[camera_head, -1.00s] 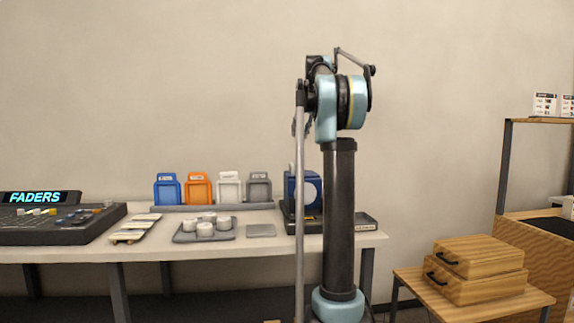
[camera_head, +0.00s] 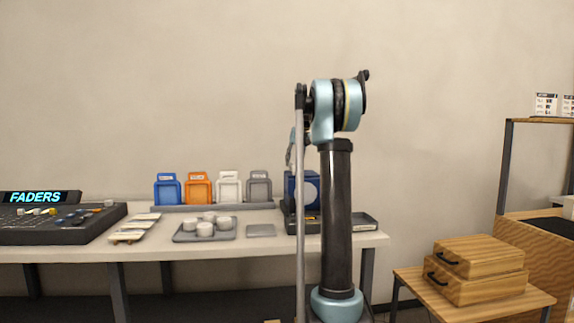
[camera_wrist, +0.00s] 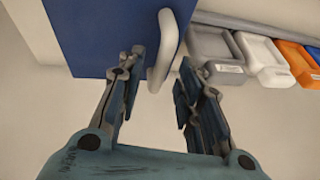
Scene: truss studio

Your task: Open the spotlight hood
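The spotlight (camera_head: 310,187) is a blue box with a pale round face on the table, partly hidden behind my arm in the head view. In the wrist view its blue panel (camera_wrist: 95,35) fills the top left, with a pale curved handle (camera_wrist: 166,45) standing out from its right edge. My gripper (camera_wrist: 161,62) is open, with one finger to the left and one to the right of the handle in the picture. I see no clear contact with the handle. In the head view my gripper is mostly hidden by my arm.
Coloured frames (camera_head: 198,190) stand on a rail left of the spotlight. A tray with white pucks (camera_head: 205,237), a small grey plate (camera_head: 261,230) and a fader console (camera_head: 55,226) lie further left. A dark tray (camera_head: 360,222) lies to the right.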

